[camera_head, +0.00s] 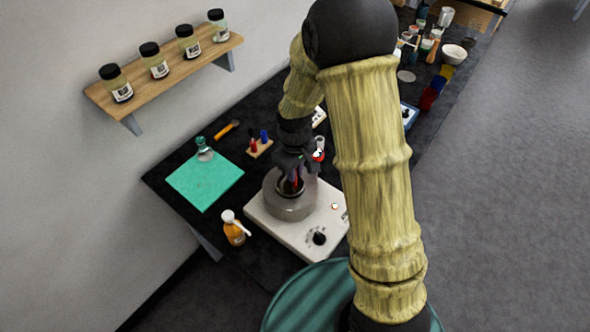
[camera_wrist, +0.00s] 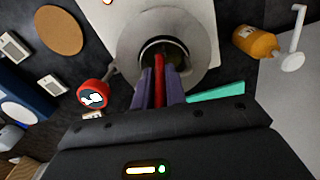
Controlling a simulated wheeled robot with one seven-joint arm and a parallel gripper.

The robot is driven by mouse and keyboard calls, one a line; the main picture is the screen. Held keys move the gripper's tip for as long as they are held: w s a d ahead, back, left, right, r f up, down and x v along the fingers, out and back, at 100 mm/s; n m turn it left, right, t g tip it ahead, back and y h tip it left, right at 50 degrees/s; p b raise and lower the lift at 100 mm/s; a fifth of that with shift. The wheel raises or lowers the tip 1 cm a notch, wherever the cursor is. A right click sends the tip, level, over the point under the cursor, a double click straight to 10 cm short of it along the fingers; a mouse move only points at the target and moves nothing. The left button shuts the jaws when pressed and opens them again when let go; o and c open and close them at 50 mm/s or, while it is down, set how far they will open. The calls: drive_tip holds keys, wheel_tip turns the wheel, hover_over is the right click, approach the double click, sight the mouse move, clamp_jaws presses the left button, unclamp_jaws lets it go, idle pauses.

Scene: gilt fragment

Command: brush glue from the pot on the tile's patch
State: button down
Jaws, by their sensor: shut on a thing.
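The grey round glue pot (camera_head: 290,208) stands on a white heater base (camera_head: 268,228). Its dark opening also shows in the wrist view, inside the pale rim (camera_wrist: 128,42). My gripper (camera_head: 293,168) is directly over the pot, with its fingers pointing down at the opening. In the wrist view its two purple fingers (camera_wrist: 159,88) are shut on a red brush handle (camera_wrist: 159,72). The brush's lower end goes into the pot's opening and is hidden there. I cannot make out the tile's patch; a blue piece with a white disc (camera_wrist: 18,112) lies at the left edge.
A green mat (camera_head: 205,180), an orange bottle (camera_head: 234,230) with a white pump and a small pen block (camera_head: 259,148) surround the pot. A red round item (camera_wrist: 93,94) is close by. A wall shelf (camera_head: 165,75) holds several jars. The table's far end is crowded.

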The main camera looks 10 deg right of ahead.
drive_tip(key=shift+r+p, duration=2.7)
drive_tip(key=shift+r, duration=0.8)
drive_tip(key=shift+w+f, duration=0.1)
